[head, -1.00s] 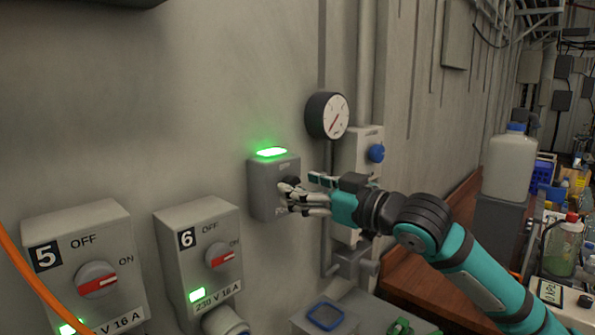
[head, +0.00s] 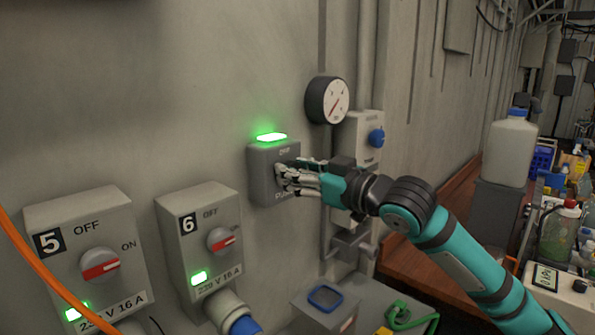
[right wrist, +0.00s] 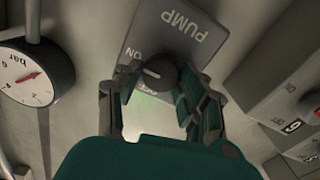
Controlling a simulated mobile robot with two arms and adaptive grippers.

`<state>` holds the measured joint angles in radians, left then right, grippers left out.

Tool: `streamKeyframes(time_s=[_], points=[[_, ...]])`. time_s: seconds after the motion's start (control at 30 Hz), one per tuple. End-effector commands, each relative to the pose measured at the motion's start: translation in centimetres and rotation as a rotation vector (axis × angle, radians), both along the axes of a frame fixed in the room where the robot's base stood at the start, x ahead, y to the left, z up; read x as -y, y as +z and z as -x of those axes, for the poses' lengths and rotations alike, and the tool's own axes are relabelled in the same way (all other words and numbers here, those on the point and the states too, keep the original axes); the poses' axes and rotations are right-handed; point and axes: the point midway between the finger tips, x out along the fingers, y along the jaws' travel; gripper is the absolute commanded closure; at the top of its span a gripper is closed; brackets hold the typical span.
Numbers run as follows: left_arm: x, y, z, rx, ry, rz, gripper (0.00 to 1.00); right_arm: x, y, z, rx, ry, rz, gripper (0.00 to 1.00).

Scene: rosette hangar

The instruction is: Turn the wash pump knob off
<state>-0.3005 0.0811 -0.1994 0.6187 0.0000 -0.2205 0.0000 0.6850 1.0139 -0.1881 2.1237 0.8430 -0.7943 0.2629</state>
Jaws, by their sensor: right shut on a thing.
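The wash pump box (head: 260,185) is a grey unit on the wall with a lit green lamp (head: 271,137) on top. In the right wrist view its plate (right wrist: 190,37) reads PUMP, with ON and OFF marks by a dark round knob (right wrist: 163,74). A pale mark on the knob points to the left of that picture, close to ON. My right gripper (head: 284,179) reaches in from the right and is shut on the knob, one finger on each side. In the head view the fingers mostly hide the knob. My left gripper is not in view.
Switch boxes 5 (head: 92,250) and 6 (head: 198,238) are on the wall to the left. A gauge (head: 327,100) and a box with a blue knob (head: 376,138) are close to the right of the pump box. An orange cable (head: 45,284) crosses the lower left.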

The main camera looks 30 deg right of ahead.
Motion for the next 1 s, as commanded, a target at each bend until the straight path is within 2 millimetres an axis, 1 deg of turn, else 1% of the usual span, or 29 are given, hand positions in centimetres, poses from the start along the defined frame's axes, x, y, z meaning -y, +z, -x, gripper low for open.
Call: streamKeyframes(time_s=[0.17,0.37,0.57,1.0], points=[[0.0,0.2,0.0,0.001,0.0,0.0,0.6,0.0,0.0,0.0,0.005,0.001,0.018,0.93],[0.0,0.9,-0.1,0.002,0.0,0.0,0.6,0.0,0.1,0.0,0.031,-0.001,0.097,0.93],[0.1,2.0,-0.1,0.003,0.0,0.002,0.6,-0.1,0.2,0.0,0.081,0.0,0.242,0.93],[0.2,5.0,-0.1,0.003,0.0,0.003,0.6,-0.2,0.2,0.1,0.218,0.001,0.635,0.93]])
